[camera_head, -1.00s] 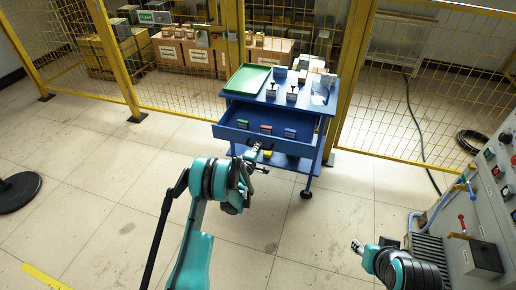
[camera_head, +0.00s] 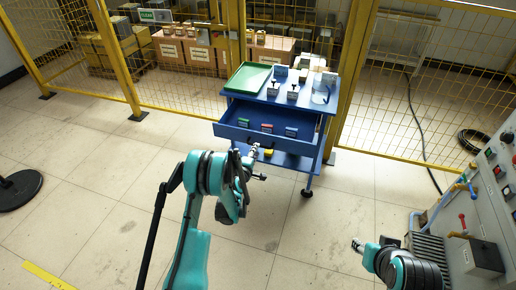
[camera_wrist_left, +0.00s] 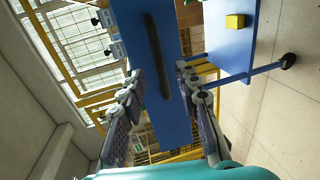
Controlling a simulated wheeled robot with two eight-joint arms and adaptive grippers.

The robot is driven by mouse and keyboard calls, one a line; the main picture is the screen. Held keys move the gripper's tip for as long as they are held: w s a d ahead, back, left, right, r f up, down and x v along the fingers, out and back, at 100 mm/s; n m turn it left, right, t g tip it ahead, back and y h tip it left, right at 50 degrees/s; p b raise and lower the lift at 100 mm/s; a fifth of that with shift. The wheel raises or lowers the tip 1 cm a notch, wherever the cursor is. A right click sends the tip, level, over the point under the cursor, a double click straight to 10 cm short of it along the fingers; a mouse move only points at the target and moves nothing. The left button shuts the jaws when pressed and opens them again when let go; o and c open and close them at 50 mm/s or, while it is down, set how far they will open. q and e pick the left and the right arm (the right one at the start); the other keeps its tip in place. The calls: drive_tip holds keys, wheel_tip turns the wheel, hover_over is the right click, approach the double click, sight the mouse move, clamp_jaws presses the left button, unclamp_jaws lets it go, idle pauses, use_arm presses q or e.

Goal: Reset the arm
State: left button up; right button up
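My left gripper (camera_head: 258,163) is in front of the blue cart's open drawer (camera_head: 240,134), low and near its front panel. In the left wrist view, the two fingers (camera_wrist_left: 162,100) stand apart with nothing held between them. The blue drawer front with its dark slot (camera_wrist_left: 158,60) shows beyond and between them; I cannot tell the exact gap. My right arm's end (camera_head: 358,246) shows at the lower right of the head view, near the grey machine. Its fingers are too small to read.
The blue cart carries a green tray (camera_head: 248,78) and several small parts. A yellow block (camera_wrist_left: 235,21) lies on its lower shelf. Yellow fencing (camera_head: 180,110) stands behind. A grey control cabinet (camera_head: 488,215) is at the right.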

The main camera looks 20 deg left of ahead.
use_arm(q)
drive_tip(key=shift+v, duration=0.95)
drive_tip(key=s+d+r+m+g, duration=0.1)
drive_tip(key=s+d+r+m, duration=0.1)
drive_tip(key=s+r+m, duration=0.3)
drive_tip(key=s+d+r+m+g+h, duration=0.1)
drive_tip(key=s+d+r+g, duration=0.15)
drive_tip(key=r, duration=0.55)
drive_tip(key=s+d+r+m+g, duration=0.1)
drive_tip(key=s+d+r+m, duration=0.1)
drive_tip(key=s+r+m, duration=0.3)
drive_tip(key=s+r+m+g+y, duration=0.1)
drive_tip(key=s+m+g, duration=0.3)
drive_tip(key=s, duration=2.4)
drive_tip(key=m, duration=0.2)
drive_tip(key=shift+s+r+m+y, duration=0.15)
drive_tip(key=shift+r+m+y, duration=0.15)
drive_tip(key=shift+r, duration=0.1)
